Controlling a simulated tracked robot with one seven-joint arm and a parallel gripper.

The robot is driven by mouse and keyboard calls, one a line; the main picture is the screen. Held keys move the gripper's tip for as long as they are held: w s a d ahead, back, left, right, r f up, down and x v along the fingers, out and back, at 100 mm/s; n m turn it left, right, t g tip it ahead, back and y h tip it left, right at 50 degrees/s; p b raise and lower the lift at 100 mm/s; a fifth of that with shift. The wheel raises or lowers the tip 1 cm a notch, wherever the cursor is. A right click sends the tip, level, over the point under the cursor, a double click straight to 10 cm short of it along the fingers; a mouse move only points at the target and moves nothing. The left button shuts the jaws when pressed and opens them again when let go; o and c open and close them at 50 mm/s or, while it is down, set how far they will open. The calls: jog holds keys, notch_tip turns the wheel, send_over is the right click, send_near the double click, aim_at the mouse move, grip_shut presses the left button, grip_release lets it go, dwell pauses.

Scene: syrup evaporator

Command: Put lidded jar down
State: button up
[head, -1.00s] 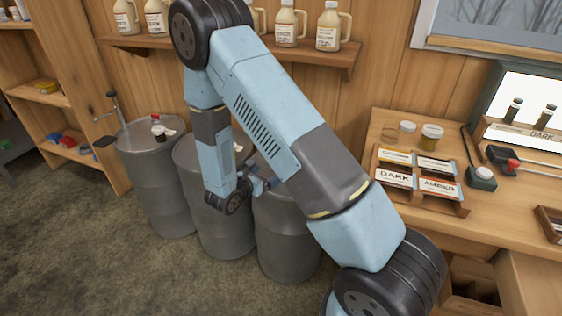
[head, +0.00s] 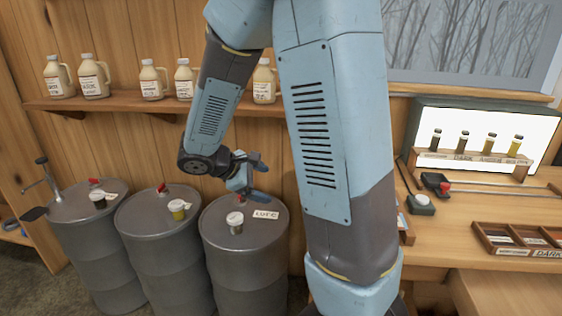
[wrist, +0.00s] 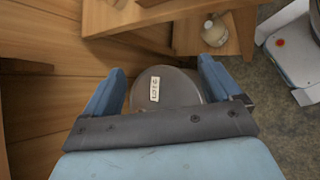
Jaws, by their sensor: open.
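A small lidded jar (head: 235,222) with a pale lid stands upright on the right drum (head: 215,240), left of a white label (head: 265,214). My gripper (head: 258,177) is open and empty above this drum, apart from the jar. In the wrist view my open gripper (wrist: 161,68) has the drum top (wrist: 185,90) and label (wrist: 155,89) between its fingers; the jar does not show there. Other lidded jars stand on the left drum, a dark one (head: 98,200), and on the middle drum, a yellowish one (head: 178,209).
A shelf (head: 120,103) with several syrup jugs (head: 153,82) runs along the wall behind the drums. A bench (head: 470,200) with a lit sample rack (head: 470,150) and a slotted tray (head: 515,240) is at right. Red bungs show on the drum tops.

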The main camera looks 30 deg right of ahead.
jog(key=s+a+r+m+t+y, duration=0.3)
jog(key=s+r+m+y, duration=0.6)
jog(key=s+r, duration=0.6)
jog(key=s+m+t, duration=0.1)
jog(key=s+m, duration=0.1)
jog(key=shift+s+r+y, duration=0.2)
jog(key=shift+s+y, duration=0.2)
jog(key=shift+c, duration=0.5)
